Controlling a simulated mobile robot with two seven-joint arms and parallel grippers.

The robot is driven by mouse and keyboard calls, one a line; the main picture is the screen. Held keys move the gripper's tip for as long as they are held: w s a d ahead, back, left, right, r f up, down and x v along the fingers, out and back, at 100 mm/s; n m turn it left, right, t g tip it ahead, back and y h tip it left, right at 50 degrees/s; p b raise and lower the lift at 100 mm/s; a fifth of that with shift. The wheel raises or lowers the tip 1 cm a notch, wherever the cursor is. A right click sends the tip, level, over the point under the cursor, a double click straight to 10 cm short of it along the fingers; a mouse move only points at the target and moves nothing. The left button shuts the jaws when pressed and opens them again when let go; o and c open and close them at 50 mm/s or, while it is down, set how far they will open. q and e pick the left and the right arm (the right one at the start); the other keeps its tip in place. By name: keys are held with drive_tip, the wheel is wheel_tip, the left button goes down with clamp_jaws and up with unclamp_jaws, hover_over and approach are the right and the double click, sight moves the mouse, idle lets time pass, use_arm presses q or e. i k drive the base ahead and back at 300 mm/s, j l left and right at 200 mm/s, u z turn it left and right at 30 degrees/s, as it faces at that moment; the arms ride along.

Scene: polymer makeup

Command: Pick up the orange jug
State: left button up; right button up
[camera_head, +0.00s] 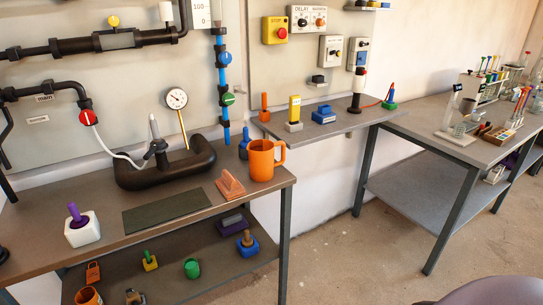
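The orange jug (261,161) stands upright near the right end of the left table (235,193). Its handle points right and its open top faces up. Neither of my grippers is in view, and nothing is touching the jug. Another orange open-topped object (88,297) is partly cut off on the lower shelf at the bottom left.
An orange trowel-like block (230,185) lies just left of the jug. A blue object (244,143) stands behind it. A black curved pipe with a gauge (176,98) stands further left. A dark green mat (166,212) lies in front. Floor (345,255) is clear at the right.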

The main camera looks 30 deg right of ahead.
sight(262, 165)
drive_tip(key=i+l+u, duration=0.25)
drive_tip(key=l, duration=1.7)
drive_tip(key=l+u, duration=0.3)
drive_tip(key=l, duration=1.6)
